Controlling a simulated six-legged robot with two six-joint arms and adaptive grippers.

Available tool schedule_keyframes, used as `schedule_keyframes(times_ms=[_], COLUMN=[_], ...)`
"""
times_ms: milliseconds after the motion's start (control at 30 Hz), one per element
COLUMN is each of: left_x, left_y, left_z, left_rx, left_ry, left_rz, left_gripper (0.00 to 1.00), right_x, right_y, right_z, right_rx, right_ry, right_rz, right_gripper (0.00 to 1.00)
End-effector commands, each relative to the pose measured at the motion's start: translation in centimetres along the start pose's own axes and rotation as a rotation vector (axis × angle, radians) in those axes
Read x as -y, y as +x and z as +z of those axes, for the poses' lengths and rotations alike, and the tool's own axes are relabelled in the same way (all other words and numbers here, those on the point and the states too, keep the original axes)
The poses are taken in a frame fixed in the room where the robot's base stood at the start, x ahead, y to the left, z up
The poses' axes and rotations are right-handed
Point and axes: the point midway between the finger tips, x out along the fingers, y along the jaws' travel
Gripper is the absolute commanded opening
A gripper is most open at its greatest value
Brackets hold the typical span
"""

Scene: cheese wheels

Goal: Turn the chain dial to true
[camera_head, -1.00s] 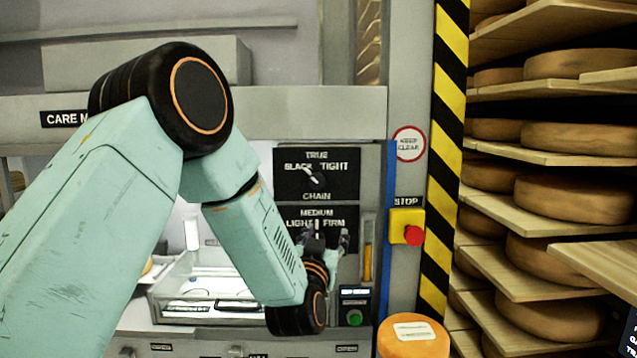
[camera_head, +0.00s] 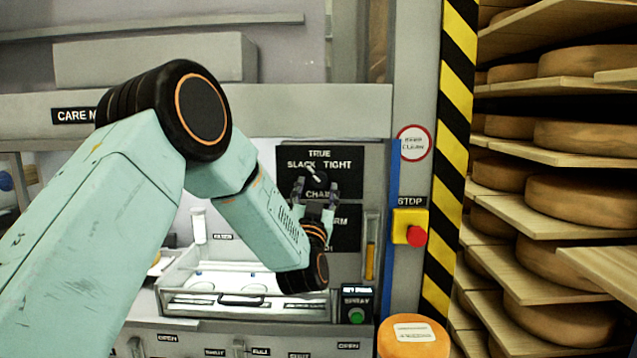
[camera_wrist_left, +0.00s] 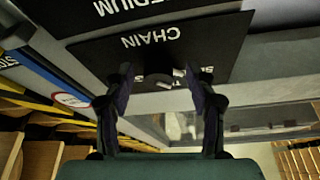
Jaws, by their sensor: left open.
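The chain dial (camera_head: 315,174) is a small dark knob with a pale pointer on a black plate lettered TRUE, SLACK, TIGHT and CHAIN. In the head view its pointer leans up and left, toward SLACK. My left gripper (camera_head: 314,186) is open just below and in front of the dial, its fingers pointing up at the plate. In the left wrist view the plate is upside down, and the dial (camera_wrist_left: 158,82) shows between the open fingers (camera_wrist_left: 163,80). I cannot tell whether they touch it. My right gripper is not in view.
Below is a second black plate (camera_head: 348,232), partly hidden by my left wrist. A green spray button (camera_head: 356,315) and a red stop button (camera_head: 417,236) are nearby. A glass-topped tray (camera_head: 235,297) lies low left. Shelves of cheese wheels (camera_head: 580,205) fill the right.

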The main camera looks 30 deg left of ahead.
Motion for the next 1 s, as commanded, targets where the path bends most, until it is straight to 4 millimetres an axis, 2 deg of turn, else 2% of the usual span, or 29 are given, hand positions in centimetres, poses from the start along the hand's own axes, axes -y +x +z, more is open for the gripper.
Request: schedule_keyframes(times_ms=[200,533,1000], left_x=[-0.1,-0.3,-0.3], left_y=[1.8,2.0,2.0], left_z=[-0.1,0.0,-0.1], left_rx=[0.000,0.001,0.000], left_ry=[0.000,0.000,0.000], left_rz=[0.000,0.000,0.001], left_gripper=[0.56,0.56,0.17], right_x=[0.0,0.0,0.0], right_y=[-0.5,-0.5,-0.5], right_z=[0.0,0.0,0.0], right_rx=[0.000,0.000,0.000], right_ry=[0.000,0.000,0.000], right_rz=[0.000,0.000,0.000], right_gripper=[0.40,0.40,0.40])
